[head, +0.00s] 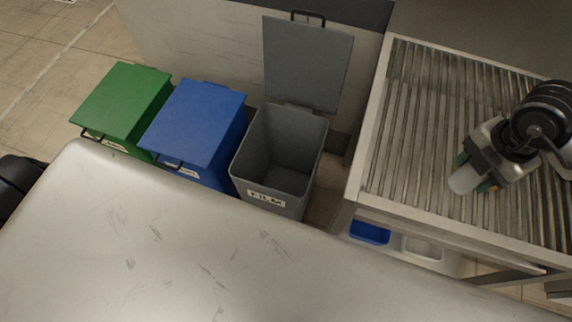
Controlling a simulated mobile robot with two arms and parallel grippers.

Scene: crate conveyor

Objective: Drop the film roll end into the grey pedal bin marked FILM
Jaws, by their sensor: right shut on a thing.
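The grey pedal bin (276,155) marked FILM stands in the middle of the head view. Its lid (306,62) is up and the inside looks empty. My right gripper (478,172) is at the right, above the roller conveyor, well to the right of the bin. It is shut on a pale, short cylinder, which looks like the film roll end (464,180). The fingers hide part of it. Small green and orange bits show beside the fingers; I cannot tell what they belong to. My left gripper is not in view.
A blue bin (195,122) and a green bin (123,98), both with lids shut, stand left of the grey bin. The roller conveyor's metal frame (366,125) lies between gripper and bin. A pale scratched surface (150,240) fills the foreground. A small blue tray (370,232) sits low beside the conveyor.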

